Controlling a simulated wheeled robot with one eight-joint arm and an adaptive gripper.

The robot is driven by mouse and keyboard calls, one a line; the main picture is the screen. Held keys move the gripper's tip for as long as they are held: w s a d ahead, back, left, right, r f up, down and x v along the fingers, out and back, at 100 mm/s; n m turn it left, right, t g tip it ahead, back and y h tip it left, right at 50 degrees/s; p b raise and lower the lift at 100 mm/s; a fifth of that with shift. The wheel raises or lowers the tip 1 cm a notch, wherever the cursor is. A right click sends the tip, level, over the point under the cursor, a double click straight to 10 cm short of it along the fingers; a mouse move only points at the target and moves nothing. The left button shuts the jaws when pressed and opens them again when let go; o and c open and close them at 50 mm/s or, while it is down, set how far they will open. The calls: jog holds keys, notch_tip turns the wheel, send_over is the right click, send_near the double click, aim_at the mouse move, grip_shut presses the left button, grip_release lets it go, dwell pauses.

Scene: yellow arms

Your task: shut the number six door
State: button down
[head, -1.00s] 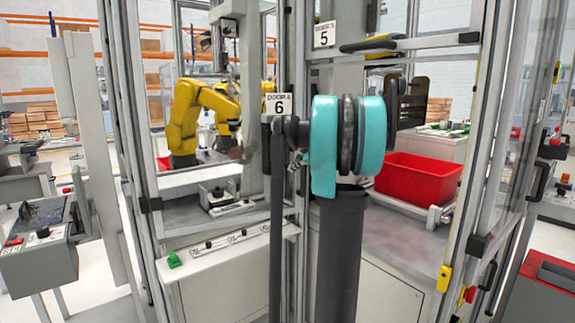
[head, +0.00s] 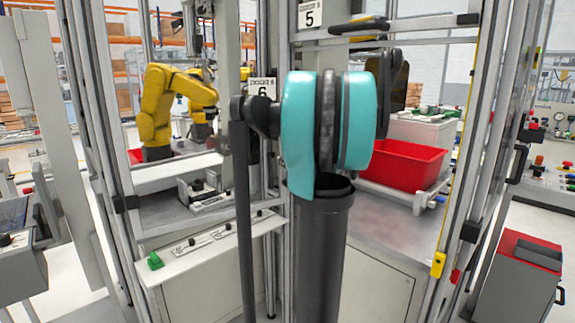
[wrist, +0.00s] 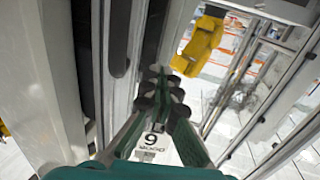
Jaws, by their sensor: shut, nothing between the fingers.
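The number 6 sign (head: 263,86) hangs on a grey upright in the head view, partly hidden behind my teal arm joint. In the wrist view the sign (wrist: 152,141) appears upside down, just below my gripper fingers. My gripper (wrist: 160,84) is shut and empty, its green fingers together beside a grey metal upright (wrist: 120,45). I cannot tell whether the fingers touch the upright or the door. My arm hides the gripper in the head view. The frames do not show clearly which panel is the number six door or how far open it stands.
A yellow robot arm (head: 155,112) stands inside the left cell; its yellow part (wrist: 202,45) also shows in the wrist view. The number 5 sign (head: 311,15) is above right. A red bin (head: 405,165) sits in the right cell. A grey red-topped cabinet (head: 515,280) stands at right.

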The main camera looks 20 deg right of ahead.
aim_at(270, 153)
jog(key=w, duration=0.7)
jog(key=shift+w+a, duration=0.4)
